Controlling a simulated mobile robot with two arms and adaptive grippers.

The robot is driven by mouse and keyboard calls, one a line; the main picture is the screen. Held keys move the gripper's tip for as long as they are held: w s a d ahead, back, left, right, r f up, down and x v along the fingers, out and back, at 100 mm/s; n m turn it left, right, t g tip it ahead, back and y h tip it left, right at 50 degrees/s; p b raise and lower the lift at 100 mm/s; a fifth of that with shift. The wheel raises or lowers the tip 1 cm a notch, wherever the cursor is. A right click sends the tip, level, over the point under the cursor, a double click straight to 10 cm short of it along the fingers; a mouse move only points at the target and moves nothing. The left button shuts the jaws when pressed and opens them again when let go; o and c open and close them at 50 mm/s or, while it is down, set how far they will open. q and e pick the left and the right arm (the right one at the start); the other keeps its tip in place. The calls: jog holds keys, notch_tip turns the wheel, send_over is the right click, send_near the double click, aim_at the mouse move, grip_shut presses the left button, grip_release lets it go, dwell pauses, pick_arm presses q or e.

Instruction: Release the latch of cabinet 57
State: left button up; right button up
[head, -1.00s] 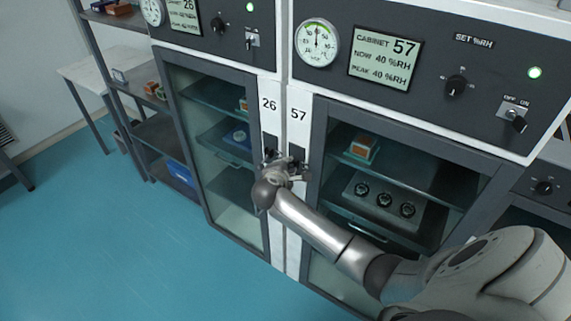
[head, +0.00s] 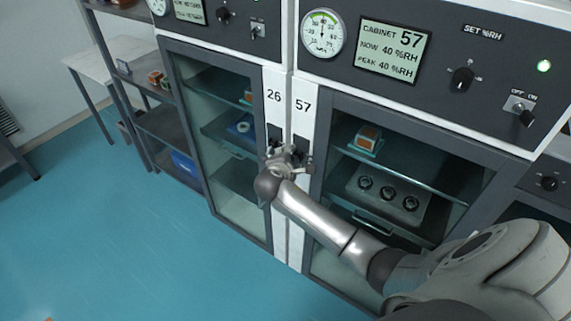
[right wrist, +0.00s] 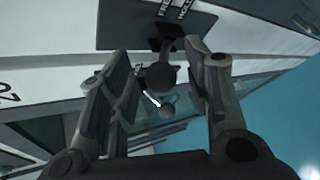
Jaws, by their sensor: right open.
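Cabinet 57 (head: 304,120) has a dark-framed glass door, with its number on the white post at the door's left. Its latch is mostly hidden behind my right gripper in the head view. My right gripper (head: 287,152) is at the latch plates, below the numbers 26 and 57. In the right wrist view, my right gripper (right wrist: 162,92) is open, with one finger on each side of a dark round latch knob (right wrist: 160,76) below a dark, lettered plate (right wrist: 135,25). A smaller ball (right wrist: 167,111) shows below the knob. Contact cannot be told. My left gripper is not in view.
Cabinet 26 (head: 273,108) stands directly left, with its own latch plate close by. Above cabinet 57 is a control panel with a dial (head: 322,33), a display (head: 392,51) and switches. Shelving (head: 165,125) stands further left.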

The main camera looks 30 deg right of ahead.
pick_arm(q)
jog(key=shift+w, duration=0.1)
pick_arm(e)
jog(key=v, duration=1.1)
jog(key=shift+s, duration=0.15)
